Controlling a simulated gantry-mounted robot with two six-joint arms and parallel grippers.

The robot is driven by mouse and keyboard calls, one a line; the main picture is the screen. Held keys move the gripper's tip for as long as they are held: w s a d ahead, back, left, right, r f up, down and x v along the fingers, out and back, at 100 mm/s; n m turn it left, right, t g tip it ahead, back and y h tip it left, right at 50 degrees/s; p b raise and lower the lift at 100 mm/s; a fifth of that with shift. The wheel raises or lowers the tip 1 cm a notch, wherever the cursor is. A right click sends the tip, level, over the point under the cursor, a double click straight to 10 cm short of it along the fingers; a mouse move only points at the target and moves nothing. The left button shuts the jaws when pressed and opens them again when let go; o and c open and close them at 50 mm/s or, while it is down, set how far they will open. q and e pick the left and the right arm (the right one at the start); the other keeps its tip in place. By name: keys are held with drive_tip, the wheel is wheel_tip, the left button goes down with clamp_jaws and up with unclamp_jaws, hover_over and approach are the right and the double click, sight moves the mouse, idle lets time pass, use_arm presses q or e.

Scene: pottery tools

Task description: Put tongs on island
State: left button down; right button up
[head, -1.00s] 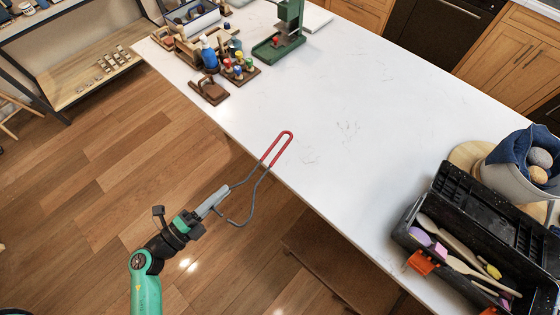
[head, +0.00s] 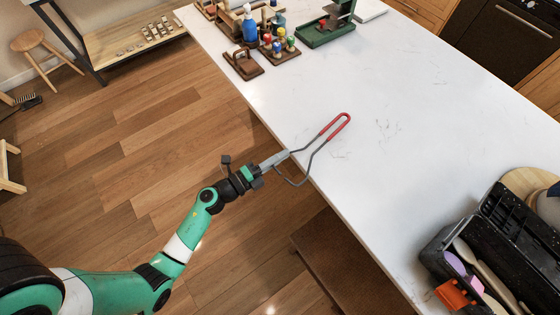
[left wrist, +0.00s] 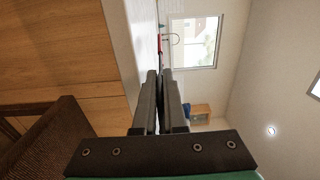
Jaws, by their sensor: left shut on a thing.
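The tongs (head: 318,143) have a red looped handle end and thin grey metal arms. My left gripper (head: 271,163) is shut on their grey end, at the near edge of the white island (head: 390,130). The red end extends over the island top; I cannot tell whether it touches the surface. In the left wrist view the gripper fingers (left wrist: 161,100) are close together, and a small part of the tongs (left wrist: 160,42) shows beyond them. My right gripper is not in view.
A black toolbox (head: 490,225) with several tools stands at the island's right end. Wooden holders with colourful tools (head: 280,45) and a green press (head: 325,28) stand at the far left. The island's middle is clear. A brown bench (head: 345,250) sits below the edge.

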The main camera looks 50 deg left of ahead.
use_arm(q)
wheel_tip(320, 180, down, 2)
drive_tip(key=shift+s+f, duration=0.1)
drive_tip(key=shift+s, duration=0.05)
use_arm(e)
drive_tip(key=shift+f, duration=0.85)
use_arm(q)
drive_tip(key=shift+f+b, duration=0.1)
drive_tip(key=shift+b, duration=0.2)
drive_tip(key=c, duration=1)
unclamp_jaws()
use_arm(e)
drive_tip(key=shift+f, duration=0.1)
